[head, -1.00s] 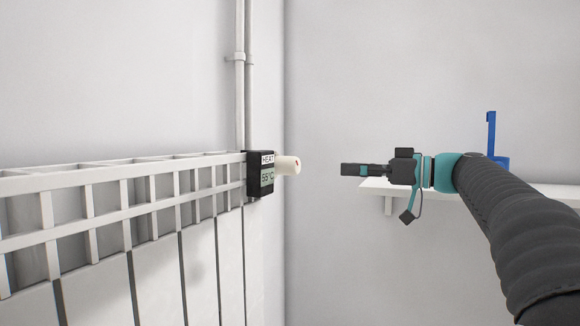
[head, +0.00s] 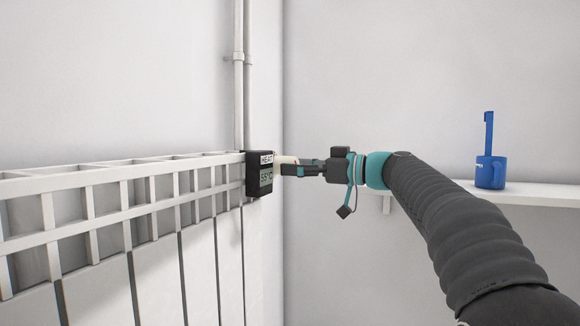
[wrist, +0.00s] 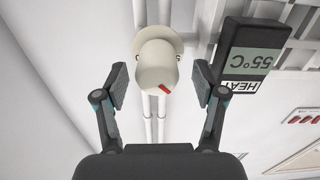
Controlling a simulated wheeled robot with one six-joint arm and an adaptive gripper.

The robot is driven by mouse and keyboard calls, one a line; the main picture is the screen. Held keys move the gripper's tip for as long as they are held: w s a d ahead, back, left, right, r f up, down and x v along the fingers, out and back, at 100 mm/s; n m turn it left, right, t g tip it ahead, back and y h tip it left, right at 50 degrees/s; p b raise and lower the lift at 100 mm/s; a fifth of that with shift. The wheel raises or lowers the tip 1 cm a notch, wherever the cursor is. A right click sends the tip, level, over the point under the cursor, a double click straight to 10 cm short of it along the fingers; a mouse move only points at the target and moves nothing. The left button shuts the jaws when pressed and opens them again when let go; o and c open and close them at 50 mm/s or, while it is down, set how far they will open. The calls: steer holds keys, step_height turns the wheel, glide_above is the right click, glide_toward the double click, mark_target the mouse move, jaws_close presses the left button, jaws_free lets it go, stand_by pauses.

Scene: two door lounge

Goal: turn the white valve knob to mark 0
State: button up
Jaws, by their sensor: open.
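The white valve knob (wrist: 156,66) has a red pointer mark on its lower right side in the wrist view. In the head view only part of the knob (head: 288,159) shows, behind my gripper's fingers. My gripper (wrist: 160,84) is open, with one finger on each side of the knob and a visible gap on both sides. In the head view my gripper (head: 288,168) reaches the knob from the right. A black display (head: 260,173) marked HEAT reads 55°C beside the knob.
A white radiator (head: 120,215) runs along the left wall, with pipes (head: 244,90) rising behind the display. A white shelf (head: 540,194) on the right holds a blue mug (head: 491,172) and a blue upright object (head: 488,132). The space in front of the wall is free.

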mark_target(277, 160)
steer(key=shift+x, duration=1.4)
